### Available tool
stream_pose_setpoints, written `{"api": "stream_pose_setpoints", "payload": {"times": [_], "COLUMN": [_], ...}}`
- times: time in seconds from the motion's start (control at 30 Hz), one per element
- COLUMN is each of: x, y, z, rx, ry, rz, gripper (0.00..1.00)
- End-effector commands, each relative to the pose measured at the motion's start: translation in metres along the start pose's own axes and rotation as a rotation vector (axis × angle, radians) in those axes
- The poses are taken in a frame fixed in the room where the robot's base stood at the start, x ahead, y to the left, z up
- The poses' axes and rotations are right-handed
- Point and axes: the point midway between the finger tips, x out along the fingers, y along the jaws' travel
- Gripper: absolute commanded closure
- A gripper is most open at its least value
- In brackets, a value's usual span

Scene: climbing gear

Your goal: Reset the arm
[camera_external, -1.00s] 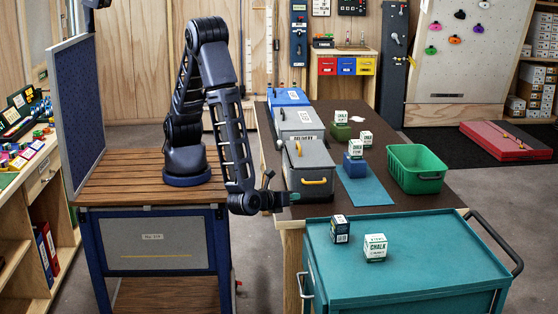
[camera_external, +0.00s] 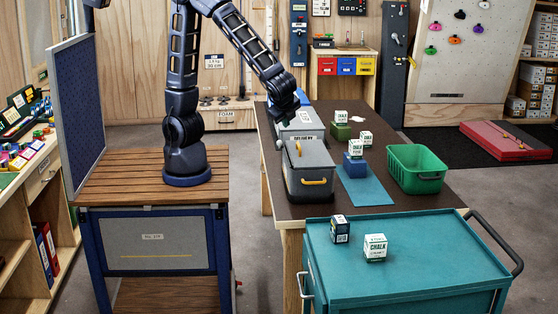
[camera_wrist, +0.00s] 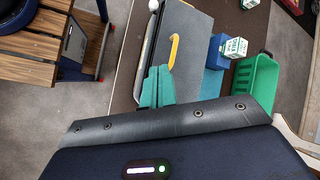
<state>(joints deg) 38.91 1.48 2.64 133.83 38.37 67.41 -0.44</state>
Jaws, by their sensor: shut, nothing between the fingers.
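My arm (camera_external: 240,35) is raised over the slatted wooden stand and bends down to the right toward the brown table. In the outside view the fingertips are too small and dark to make out clearly.
The grey toolbox (camera_external: 308,170) and a lighter grey box (camera_external: 299,122) stand on the brown table (camera_external: 335,208). A green basket (camera_external: 416,168), chalk boxes (camera_external: 355,149) and a blue mat (camera_external: 366,190) are to the right. A teal cart (camera_external: 420,255) is in front.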

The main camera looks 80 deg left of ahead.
Motion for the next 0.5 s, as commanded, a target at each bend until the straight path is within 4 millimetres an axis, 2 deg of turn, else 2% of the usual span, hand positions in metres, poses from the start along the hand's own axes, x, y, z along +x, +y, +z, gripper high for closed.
{"api": "stream_pose_setpoints", "payload": {"times": [0.03, 0.1, 0.5], "x": [0.001, 0.001, -0.002], "y": [-0.005, -0.008, -0.013], "z": [0.015, 0.032, 0.122], "rx": [-0.05, -0.113, -0.479], "ry": [0.018, 0.044, 0.203], "rz": [0.033, 0.076, 0.285], "gripper": [1.0, 1.0, 1.0]}}
